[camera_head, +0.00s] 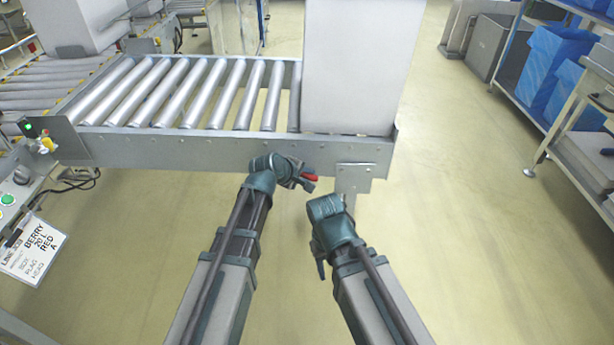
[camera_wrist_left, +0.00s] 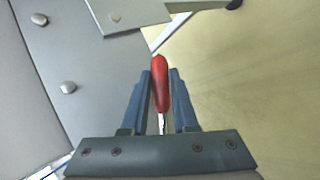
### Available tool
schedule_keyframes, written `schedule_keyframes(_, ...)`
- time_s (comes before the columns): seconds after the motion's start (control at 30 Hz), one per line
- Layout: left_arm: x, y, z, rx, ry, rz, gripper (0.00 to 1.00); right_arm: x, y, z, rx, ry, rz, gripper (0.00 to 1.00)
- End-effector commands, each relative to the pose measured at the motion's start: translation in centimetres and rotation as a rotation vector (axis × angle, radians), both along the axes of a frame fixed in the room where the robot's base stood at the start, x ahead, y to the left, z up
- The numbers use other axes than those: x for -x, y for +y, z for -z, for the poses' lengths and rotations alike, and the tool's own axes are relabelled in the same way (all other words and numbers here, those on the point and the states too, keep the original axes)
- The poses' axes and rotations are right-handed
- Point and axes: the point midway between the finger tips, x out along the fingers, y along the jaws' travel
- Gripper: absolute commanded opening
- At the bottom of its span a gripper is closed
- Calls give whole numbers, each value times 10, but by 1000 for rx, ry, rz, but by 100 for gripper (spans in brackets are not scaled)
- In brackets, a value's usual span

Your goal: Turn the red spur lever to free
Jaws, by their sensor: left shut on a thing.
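The red spur lever (camera_head: 309,177) shows at the side of the roller conveyor's front rail, just below the right part of the rail. In the left wrist view the red lever (camera_wrist_left: 160,82) stands between the two blue fingers. My left gripper (camera_head: 299,178) is shut on it, and its fingers (camera_wrist_left: 160,95) lie along both sides of the red grip. The lever's pivot is hidden. My right gripper (camera_head: 322,272) hangs to the right of the left one, apart from the lever; its fingers point down and their opening is unclear.
The roller conveyor (camera_head: 230,147) spans the left and middle, with a large grey box-like block (camera_head: 358,65) at its right end. A bracket leg (camera_head: 352,180) hangs from the rail right of the lever. A label sheet (camera_head: 32,252) is at left.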

Motion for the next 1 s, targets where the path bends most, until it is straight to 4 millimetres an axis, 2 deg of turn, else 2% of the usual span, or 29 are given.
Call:
schedule_keyframes(0.27, 1, 0, 0, 5, 1, -1, 0, 0, 0, 0, 0, 0, 0, 50)
schedule_keyframes(0.6, 1, -4, -13, 159, 2, 0, 0, 0, 0, 4, 0, 0, 1, 50)
schedule_keyframes(0.9, 1, -5, -14, 169, 2, 1, 0, 0, 0, 3, 0, 0, 1, 50)
schedule_keyframes(0.93, 1, -5, -14, 169, 2, 1, 29, 0, 0, 3, 0, 0, 1, 50)
schedule_keyframes(1.0, 1, -5, -14, 169, 2, 1, 40, 0, 0, 3, 0, 0, 1, 50)
